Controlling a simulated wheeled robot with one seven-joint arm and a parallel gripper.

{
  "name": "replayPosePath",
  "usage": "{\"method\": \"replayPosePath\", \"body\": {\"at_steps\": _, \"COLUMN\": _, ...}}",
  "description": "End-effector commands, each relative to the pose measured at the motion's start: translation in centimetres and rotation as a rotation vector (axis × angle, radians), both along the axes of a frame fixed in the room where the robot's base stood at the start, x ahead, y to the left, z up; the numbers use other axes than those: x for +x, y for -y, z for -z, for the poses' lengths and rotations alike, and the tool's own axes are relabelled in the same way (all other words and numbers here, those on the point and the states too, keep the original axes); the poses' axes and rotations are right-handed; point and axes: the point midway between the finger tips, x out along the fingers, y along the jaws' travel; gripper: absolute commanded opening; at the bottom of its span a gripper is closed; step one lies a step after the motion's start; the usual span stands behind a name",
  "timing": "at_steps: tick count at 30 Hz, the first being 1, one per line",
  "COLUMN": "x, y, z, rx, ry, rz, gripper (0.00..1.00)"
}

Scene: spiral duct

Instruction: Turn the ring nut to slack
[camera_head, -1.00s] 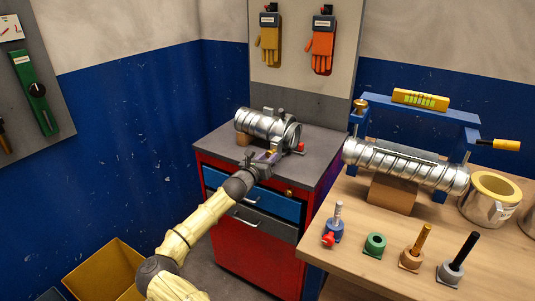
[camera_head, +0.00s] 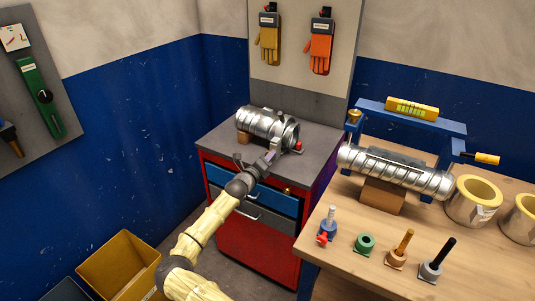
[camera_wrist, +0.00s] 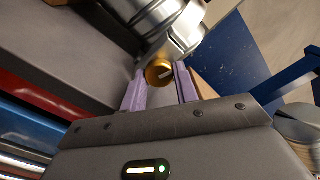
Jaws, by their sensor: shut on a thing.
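A short silver spiral duct (camera_head: 262,122) with a clamp band lies on the grey top of the red cabinet in the head view. Its end also shows at the top of the wrist view (camera_wrist: 165,20). The brass ring nut (camera_wrist: 160,71) sits just below the duct's clamp, between the purple fingers of my gripper (camera_wrist: 161,80). My gripper is shut on it, one finger on each side. In the head view my gripper (camera_head: 271,156) reaches the near right side of the duct, and the nut is hidden there.
The red cabinet (camera_head: 245,248) has a blue and a grey drawer below my gripper. To the right, a wooden workbench (camera_head: 337,262) holds a longer spiral duct (camera_head: 425,182), a blue frame and several small tools. A yellow bin (camera_head: 121,262) stands on the floor at left.

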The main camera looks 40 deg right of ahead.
Motion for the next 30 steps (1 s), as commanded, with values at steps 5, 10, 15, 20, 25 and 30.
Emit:
{"method": "replayPosePath", "body": {"at_steps": 5, "x": -0.11, "y": 0.06, "z": 0.49, "rx": -0.003, "ry": -0.030, "rz": 0.001, "gripper": 0.07}}
{"method": "replayPosePath", "body": {"at_steps": 10, "x": -0.12, "y": 0.06, "z": 0.57, "rx": -0.003, "ry": -0.032, "rz": 0.001, "gripper": 0.07}}
{"method": "replayPosePath", "body": {"at_steps": 15, "x": -0.12, "y": 0.06, "z": 0.59, "rx": -0.002, "ry": -0.032, "rz": 0.000, "gripper": 0.07}}
{"method": "replayPosePath", "body": {"at_steps": 20, "x": -0.08, "y": 0.04, "z": 0.46, "rx": -0.004, "ry": -0.030, "rz": 0.001, "gripper": 0.52}}
{"method": "replayPosePath", "body": {"at_steps": 25, "x": 0.01, "y": -0.03, "z": 0.35, "rx": -0.005, "ry": -0.028, "rz": -0.002, "gripper": 0.52}}
{"method": "replayPosePath", "body": {"at_steps": 30, "x": -0.05, "y": -0.48, "z": 0.28, "rx": -0.007, "ry": -0.027, "rz": -0.003, "gripper": 0.52}}
